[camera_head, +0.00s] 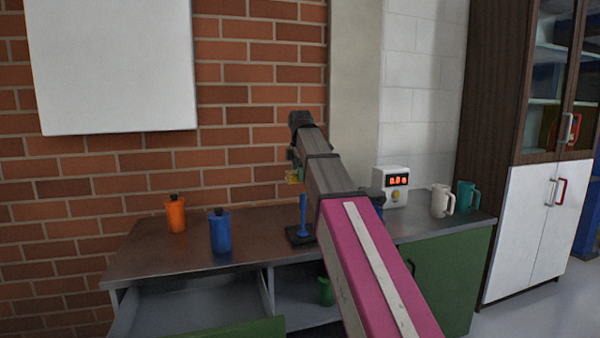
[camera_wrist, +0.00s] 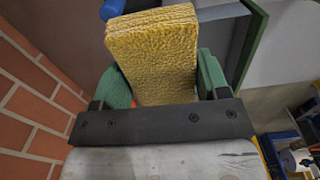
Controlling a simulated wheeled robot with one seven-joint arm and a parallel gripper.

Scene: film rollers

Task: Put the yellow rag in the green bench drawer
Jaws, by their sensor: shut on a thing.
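The yellow rag (camera_wrist: 152,52) is a thick, folded, rough-textured pad held between the green fingers of my gripper (camera_wrist: 163,78) in the wrist view. In the head view only a small yellow bit of the rag (camera_head: 293,177) shows beside my arm. My gripper (camera_head: 295,165) is above the bench top, near the brick wall, mostly hidden by my arm. The green bench drawer (camera_head: 232,330) is pulled open at lower left, below and in front of my gripper. Its grey inside looks empty where visible.
On the bench top (camera_head: 150,247) stand an orange bottle (camera_head: 175,214), a blue bottle (camera_head: 220,232), a blue stand (camera_head: 302,218), a white display box (camera_head: 396,187) and white (camera_head: 439,200) and teal (camera_head: 466,196) mugs. A green mug (camera_head: 326,291) sits in the open compartment beside the drawer.

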